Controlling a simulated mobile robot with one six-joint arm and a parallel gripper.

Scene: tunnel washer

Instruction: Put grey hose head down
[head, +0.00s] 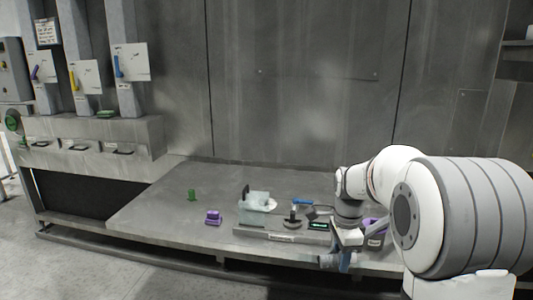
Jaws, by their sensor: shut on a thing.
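My gripper (345,243) reaches down at the front right of the grey table (150,215). It is shut on the grey hose head (331,261), a small grey-blue piece that shows low by the table's front edge. The arm and gripper hide part of it, so its exact tilt and whether it touches anything cannot be told.
Left of my gripper stand a small device with a green display (318,226), a dark upright-handled tool (292,219), a blue-handled item (302,202) and a pale bin (254,214). A purple block (213,218) and a green cylinder (192,195) stand farther left. The table's left part is clear.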

